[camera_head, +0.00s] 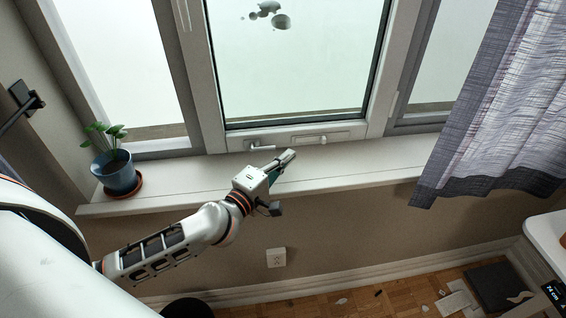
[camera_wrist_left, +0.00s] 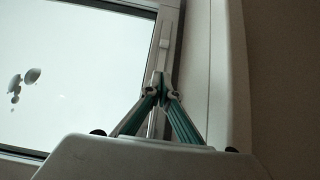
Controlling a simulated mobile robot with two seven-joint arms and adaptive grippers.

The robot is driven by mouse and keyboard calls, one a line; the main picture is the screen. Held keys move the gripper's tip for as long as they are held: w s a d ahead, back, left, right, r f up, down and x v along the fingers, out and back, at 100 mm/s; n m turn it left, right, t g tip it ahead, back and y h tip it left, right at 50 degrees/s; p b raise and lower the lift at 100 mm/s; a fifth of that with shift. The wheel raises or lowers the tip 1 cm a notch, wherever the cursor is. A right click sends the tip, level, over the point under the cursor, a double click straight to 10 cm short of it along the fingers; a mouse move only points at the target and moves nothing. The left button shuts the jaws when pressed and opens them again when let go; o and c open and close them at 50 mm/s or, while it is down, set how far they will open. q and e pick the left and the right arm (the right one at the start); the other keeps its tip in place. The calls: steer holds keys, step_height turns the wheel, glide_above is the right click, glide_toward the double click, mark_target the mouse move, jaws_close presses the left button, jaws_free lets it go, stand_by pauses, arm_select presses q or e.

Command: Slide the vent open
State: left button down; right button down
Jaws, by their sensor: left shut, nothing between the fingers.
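The vent (camera_head: 320,138) is a slim pale strip with a small raised slider, set in the lower rail of the middle window frame. It also shows in the left wrist view (camera_wrist_left: 168,32), above and just beyond the fingertips. My left gripper (camera_head: 290,155) is just below the vent, over the windowsill. It also shows in the left wrist view (camera_wrist_left: 159,80), with its teal-sided fingers meeting at the tips, shut and empty. I cannot tell whether the tips touch the frame. My right gripper is out of view.
A small handle (camera_head: 262,146) sticks out of the frame left of the vent. A blue plant pot (camera_head: 116,176) stands on the sill (camera_head: 360,165) at the left. A grey curtain (camera_head: 490,100) hangs at the right. The sill between them is otherwise clear.

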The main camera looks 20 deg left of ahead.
mark_target(321, 139)
arm_select(q)
steer(key=w, duration=0.2)
steer(key=w+d, duration=0.1)
steer(key=w, duration=0.2)
steer(key=shift+w, duration=0.15)
steer(key=w+d, duration=0.2)
steer(key=shift+d, duration=0.4)
steer(key=shift+w+d, duration=0.15)
steer(key=shift+d, duration=0.15)
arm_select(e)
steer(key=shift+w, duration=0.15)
arm_select(q)
steer(key=shift+d, duration=0.1)
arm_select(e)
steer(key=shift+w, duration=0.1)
